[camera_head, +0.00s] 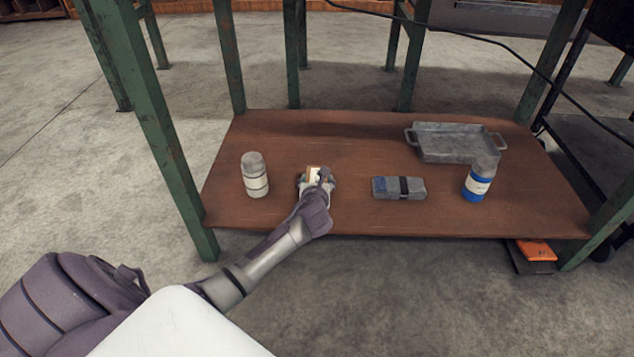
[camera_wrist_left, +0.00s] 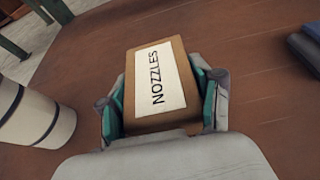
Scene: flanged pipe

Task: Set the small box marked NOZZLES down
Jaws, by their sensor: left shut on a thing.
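The small box marked NOZZLES (camera_wrist_left: 157,80) is brown cardboard with a white label, and it fills the space between my left gripper's fingers in the left wrist view. My left gripper (camera_head: 317,182) is shut on it, over the brown lower shelf (camera_head: 330,222) of the green-legged table. In the head view the box (camera_head: 313,173) shows only in part, behind my gripper. I cannot tell whether its underside touches the shelf. My right gripper is not in view.
A grey bundle with a black strap (camera_head: 399,188) lies to the right. Green legs (camera_head: 160,130) frame the shelf.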

